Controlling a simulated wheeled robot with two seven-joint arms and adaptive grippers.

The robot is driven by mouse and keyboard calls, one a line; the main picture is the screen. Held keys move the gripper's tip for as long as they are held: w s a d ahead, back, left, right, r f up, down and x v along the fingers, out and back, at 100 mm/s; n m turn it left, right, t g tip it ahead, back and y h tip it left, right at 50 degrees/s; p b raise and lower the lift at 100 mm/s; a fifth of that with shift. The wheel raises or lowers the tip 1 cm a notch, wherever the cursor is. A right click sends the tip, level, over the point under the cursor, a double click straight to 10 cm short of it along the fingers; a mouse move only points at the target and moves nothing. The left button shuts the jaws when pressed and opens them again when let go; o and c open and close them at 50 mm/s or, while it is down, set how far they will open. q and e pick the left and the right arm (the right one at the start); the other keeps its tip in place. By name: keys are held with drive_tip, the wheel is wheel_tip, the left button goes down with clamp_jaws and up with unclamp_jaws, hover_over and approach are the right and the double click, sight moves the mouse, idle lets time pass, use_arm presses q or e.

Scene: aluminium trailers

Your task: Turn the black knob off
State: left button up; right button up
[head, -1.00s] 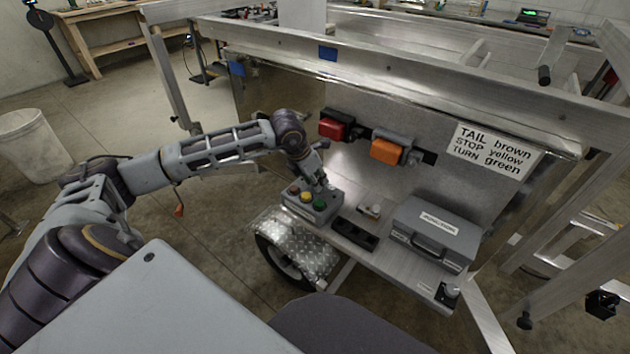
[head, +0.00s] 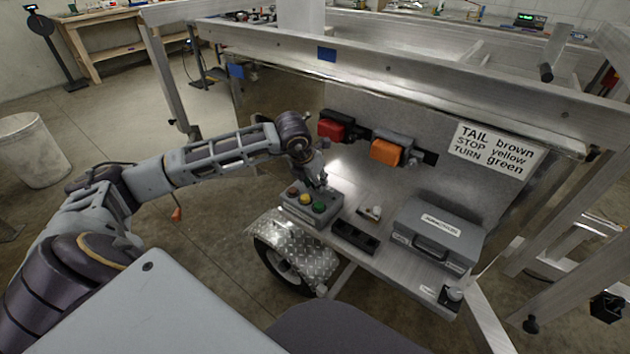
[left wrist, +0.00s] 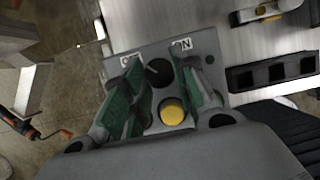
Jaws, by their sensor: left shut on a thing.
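The grey control box (head: 300,213) sits on the metal shelf, with red, yellow and green buttons on top in the head view. In the left wrist view the black knob (left wrist: 158,72) stands on the box (left wrist: 182,60) near the OFF and ON labels, the OFF one partly covered. The yellow button (left wrist: 172,110) is just below the knob. My left gripper (left wrist: 165,85) has its green-padded fingers on either side of the knob and is shut on it. In the head view my left gripper (head: 318,180) hides the knob. My right gripper is not in view.
A black tray (head: 355,236) and a grey case (head: 437,232) stand on the shelf right of the box. A red lamp (head: 332,130) and an orange lamp (head: 386,151) are on the panel behind. A wheel fender (head: 300,245) lies below.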

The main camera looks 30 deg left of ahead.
use_arm(q)
drive_tip(key=o, duration=1.1)
drive_tip(key=shift+c, duration=0.2)
drive_tip(key=v, duration=1.2)
drive_tip(key=shift+w+r, duration=0.1)
drive_tip(key=shift+r, duration=0.05)
